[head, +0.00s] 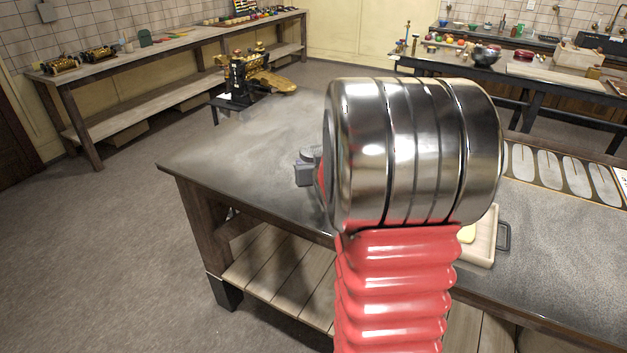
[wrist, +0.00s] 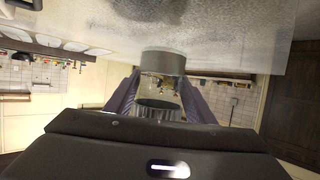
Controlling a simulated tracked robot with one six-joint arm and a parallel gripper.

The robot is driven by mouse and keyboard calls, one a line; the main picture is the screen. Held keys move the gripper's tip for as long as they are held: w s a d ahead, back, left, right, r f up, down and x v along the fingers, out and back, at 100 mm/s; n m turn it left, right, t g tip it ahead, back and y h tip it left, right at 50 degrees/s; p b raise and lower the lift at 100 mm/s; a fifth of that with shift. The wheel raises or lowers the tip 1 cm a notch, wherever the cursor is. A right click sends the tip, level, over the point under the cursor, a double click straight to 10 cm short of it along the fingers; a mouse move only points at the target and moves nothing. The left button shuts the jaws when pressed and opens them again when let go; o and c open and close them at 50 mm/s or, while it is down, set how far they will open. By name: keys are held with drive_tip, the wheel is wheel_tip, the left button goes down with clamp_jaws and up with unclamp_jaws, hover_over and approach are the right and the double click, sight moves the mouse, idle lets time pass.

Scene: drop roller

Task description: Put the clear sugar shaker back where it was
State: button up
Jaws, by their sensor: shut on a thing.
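The clear sugar shaker (wrist: 160,88) is between the two purple-grey fingers of my gripper (wrist: 158,102) in the wrist view, which is upside down. My gripper is shut on its clear body. Its grey end (wrist: 163,62) points toward the grey tabletop (wrist: 225,35); I cannot tell whether it touches. In the head view my arm hides most of the gripper and shaker. Only small grey parts (head: 304,173) show left of the arm, over the near worktable (head: 240,160).
A light tray (head: 481,252) with something yellow and a dark handle is partly hidden right of my arm. A dark mat with pale outlines (head: 565,178) lies farther right. A black-and-gold machine (head: 245,78) stands beyond the table. The table's left part is clear.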

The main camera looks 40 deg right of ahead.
drive_tip(key=shift+f, duration=0.6)
drive_tip(key=shift+f, duration=1.9)
drive_tip(key=o, duration=1.2)
drive_tip(key=shift+f, duration=0.1)
drive_tip(key=shift+s, duration=0.1)
drive_tip(key=shift+s+a+r, duration=0.15)
drive_tip(key=shift+r, duration=0.1)
drive_tip(key=shift+v, duration=5.7)
